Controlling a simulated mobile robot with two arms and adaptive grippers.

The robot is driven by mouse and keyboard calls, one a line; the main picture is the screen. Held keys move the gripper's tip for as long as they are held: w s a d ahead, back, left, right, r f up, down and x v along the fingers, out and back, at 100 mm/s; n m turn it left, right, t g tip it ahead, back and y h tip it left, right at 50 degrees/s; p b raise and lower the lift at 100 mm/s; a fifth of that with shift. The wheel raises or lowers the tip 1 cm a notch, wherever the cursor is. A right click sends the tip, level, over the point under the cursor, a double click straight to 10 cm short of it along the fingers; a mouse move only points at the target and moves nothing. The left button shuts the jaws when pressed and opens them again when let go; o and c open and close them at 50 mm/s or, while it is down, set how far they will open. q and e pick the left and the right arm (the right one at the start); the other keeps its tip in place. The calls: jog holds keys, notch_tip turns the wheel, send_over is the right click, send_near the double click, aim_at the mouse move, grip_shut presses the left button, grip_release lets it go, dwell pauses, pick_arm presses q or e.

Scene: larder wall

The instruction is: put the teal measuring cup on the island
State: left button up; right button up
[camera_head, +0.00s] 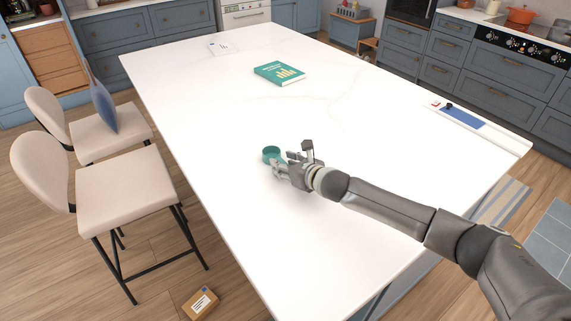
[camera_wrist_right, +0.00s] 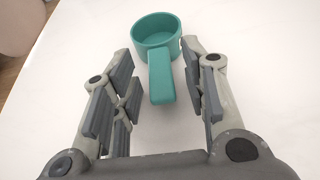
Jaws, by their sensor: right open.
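The teal measuring cup (camera_head: 271,152) stands upright on the white island top (camera_head: 215,130), left of the middle. My right gripper (camera_head: 283,163) is at the cup, low over the island. In the right wrist view, the cup (camera_wrist_right: 157,35) lies just beyond the fingertips, and its handle (camera_wrist_right: 161,78) points back between the two open fingers (camera_wrist_right: 158,75). I see a gap on both sides of the handle. In the head view, the gripper hides the handle. My left gripper is not in view.
A green book (camera_head: 279,73) and a white card (camera_head: 220,47) lie farther back on the island. A blue and white item (camera_head: 462,117) lies near its right edge. Two chairs (camera_head: 125,180) stand at the left, and a small box (camera_head: 200,303) is on the floor. The surrounding island top is clear.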

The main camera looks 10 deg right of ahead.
jog(key=shift+r, duration=0.1)
jog(key=v, duration=1.2)
jog(key=shift+b, duration=0.4)
